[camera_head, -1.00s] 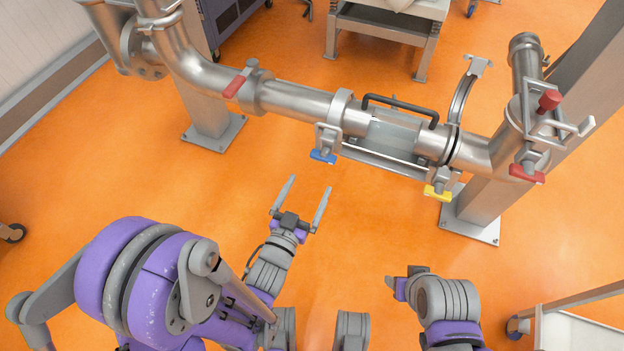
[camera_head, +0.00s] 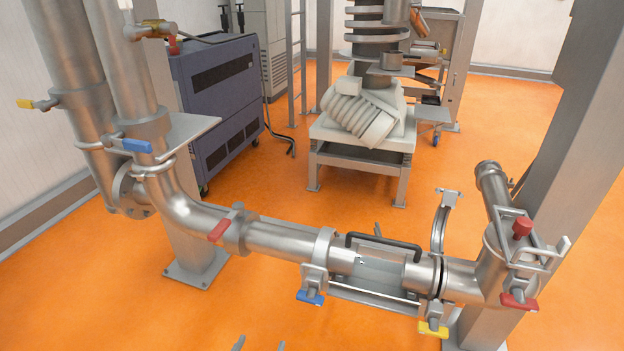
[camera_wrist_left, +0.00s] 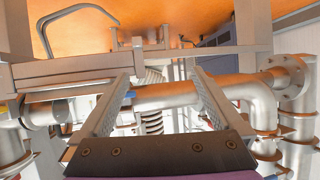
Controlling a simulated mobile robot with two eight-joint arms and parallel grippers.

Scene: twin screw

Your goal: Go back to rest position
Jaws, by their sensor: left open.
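My left gripper (camera_head: 260,345) shows only as two grey fingertips at the bottom edge of the head view, apart from each other, with bare floor around them. In the left wrist view the two ridged fingers (camera_wrist_left: 158,85) stand wide apart with nothing between them. They are short of the steel pipe (camera_head: 290,242) in the head view; a pipe (camera_wrist_left: 165,95) also shows behind the fingers in the wrist view. The rest of my left arm is hidden below the head view. My right arm and gripper are in neither view now.
The pipe's windowed section has a black handle (camera_head: 384,242), with an open clamp (camera_head: 442,220) standing up beside it. Blue (camera_head: 310,297), yellow (camera_head: 433,329) and red (camera_head: 519,302) levers stick out. A purple cabinet (camera_head: 215,100) and a machine stand (camera_head: 360,150) are behind. Orange floor is clear at bottom left.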

